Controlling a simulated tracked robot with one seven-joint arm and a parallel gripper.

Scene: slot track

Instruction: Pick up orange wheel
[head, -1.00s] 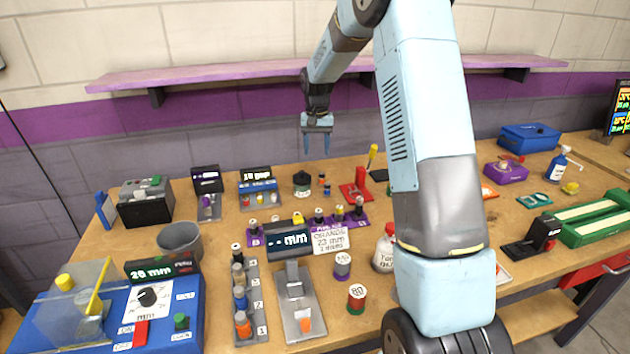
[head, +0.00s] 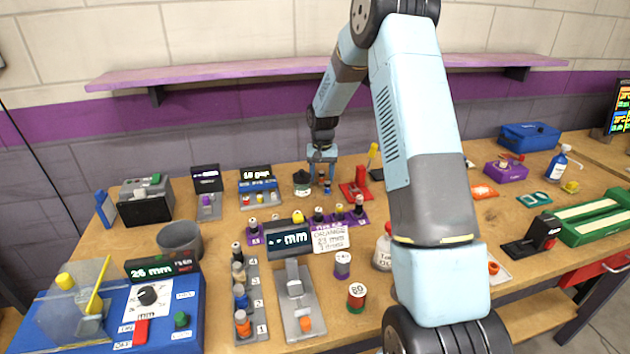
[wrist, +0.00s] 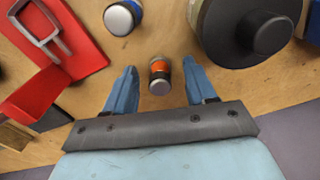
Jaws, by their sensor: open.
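In the wrist view a small dark cylinder with an orange band and a pale end, the orange wheel (wrist: 159,72), stands on the wooden bench. My gripper (wrist: 162,76) is open, with one blue finger on each side of it and a gap on both sides. No contact shows. In the head view my gripper (head: 322,174) is low over the back of the bench, and the wheel is mostly hidden there by the fingers.
A blue-banded cylinder (wrist: 122,17) stands close by. A large black knobbed container (wrist: 245,30) is right of the fingers in the wrist view, and a red stand (wrist: 60,45) is left. More fixtures fill the bench front.

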